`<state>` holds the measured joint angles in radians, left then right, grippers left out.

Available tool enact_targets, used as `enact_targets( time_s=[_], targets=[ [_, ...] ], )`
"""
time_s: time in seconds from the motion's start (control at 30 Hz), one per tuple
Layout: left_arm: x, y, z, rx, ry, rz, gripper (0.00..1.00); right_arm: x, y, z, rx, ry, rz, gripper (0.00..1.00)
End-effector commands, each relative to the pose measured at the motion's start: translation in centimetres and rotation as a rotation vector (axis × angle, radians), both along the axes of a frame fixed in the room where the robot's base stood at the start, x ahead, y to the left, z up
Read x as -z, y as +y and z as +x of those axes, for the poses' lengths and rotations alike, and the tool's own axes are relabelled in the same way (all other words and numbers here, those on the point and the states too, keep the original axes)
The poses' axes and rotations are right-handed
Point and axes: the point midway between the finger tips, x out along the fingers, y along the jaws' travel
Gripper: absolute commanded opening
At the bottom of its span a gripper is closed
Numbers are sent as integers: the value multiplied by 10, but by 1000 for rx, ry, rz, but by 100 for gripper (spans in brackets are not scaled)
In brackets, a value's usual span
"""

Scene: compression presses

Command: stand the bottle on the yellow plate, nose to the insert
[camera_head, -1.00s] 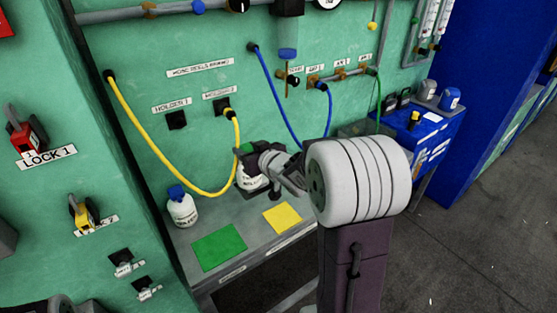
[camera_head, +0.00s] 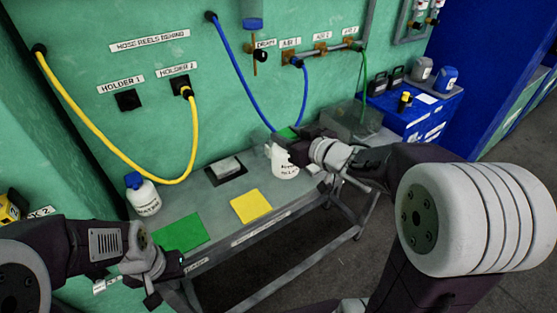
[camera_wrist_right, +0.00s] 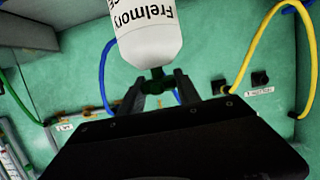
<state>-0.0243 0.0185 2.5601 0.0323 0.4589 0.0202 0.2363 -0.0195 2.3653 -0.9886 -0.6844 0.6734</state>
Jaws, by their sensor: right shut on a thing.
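A white bottle (camera_head: 285,164) with black lettering and a green cap is in my right gripper (camera_head: 306,147), to the right of and behind the yellow plate (camera_head: 250,206). In the right wrist view the jaws (camera_wrist_right: 160,88) are closed around the bottle's neck, and its labelled body (camera_wrist_right: 147,40) shows beyond them. Whether its base touches the bench cannot be told. The yellow plate is bare. A pale block in a dark frame (camera_head: 225,167) lies behind it; I cannot tell whether this is the insert. My left gripper (camera_head: 168,279) is by the bench's front edge, its jaws unclear.
A green plate (camera_head: 181,234) lies bare left of the yellow one. A white bottle with a blue cap (camera_head: 143,195) stands at the bench's left end. Yellow (camera_head: 110,150) and blue hoses (camera_head: 243,80) hang behind. A clear box (camera_head: 353,117) stands at the right.

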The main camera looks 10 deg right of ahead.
Motion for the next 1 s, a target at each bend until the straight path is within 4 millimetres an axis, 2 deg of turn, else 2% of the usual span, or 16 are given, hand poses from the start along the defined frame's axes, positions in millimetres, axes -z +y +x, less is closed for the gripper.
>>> enact_targets(
  time_s=[0.03,0.13,0.23,0.37,0.6,0.83,1.0],
  targets=[
    [17,0,0,0,0,0,0,19,11,11,-9,2,2,0],
    [32,0,0,0,1,0,0,36,28,33,-7,3,1,0],
    [41,0,0,0,1,0,0,49,44,54,-6,1,2,0],
    [47,0,0,0,0,0,0,58,55,71,-1,-1,1,0],
    [49,0,0,0,0,0,0,62,59,76,1,-1,1,0],
    [69,0,0,0,0,0,0,100,59,76,0,0,1,0],
    [66,0,0,0,0,0,0,98,58,76,1,-2,0,0]
  ],
)
